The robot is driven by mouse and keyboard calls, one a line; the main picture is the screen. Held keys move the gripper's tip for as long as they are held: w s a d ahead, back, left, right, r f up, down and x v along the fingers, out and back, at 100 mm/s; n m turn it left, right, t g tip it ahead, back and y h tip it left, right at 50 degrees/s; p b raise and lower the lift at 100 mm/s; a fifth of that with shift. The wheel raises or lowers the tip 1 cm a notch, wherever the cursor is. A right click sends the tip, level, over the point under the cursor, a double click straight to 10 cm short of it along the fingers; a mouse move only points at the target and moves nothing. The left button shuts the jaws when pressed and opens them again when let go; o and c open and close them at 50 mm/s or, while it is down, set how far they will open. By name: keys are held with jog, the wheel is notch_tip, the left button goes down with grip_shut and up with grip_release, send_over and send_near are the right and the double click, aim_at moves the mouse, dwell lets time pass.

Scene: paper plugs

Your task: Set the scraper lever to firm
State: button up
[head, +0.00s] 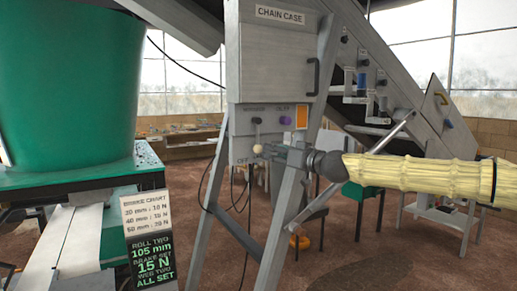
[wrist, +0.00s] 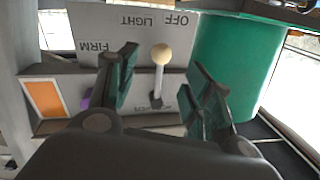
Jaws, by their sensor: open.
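The scraper lever is a thin grey stalk with a cream ball knob (wrist: 162,54). In the head view, the knob (head: 257,149) hangs low on the front of the grey case. The wrist view shows the lever's label plate (wrist: 90,28) upside down, reading FIRM at left, LIGHT in the middle and OFF at right. My gripper (wrist: 161,62) is open, with one finger on each side of the stalk and gaps on both sides. In the head view, my gripper (head: 272,151) is close beside the knob.
A purple inlet knob (head: 286,120) and an orange panel (head: 301,117) sit right of the lever. A green tub (head: 70,80) stands at left. Signs (head: 150,258) stand in front of it. The case's sloping leg (head: 284,205) is below my gripper.

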aim_at(261, 150)
jog(key=p+x, duration=0.3)
jog(key=x, duration=0.6)
jog(key=shift+s+p, duration=0.1)
jog(key=shift+p, duration=0.3)
grip_shut()
jog(key=shift+f, duration=0.1)
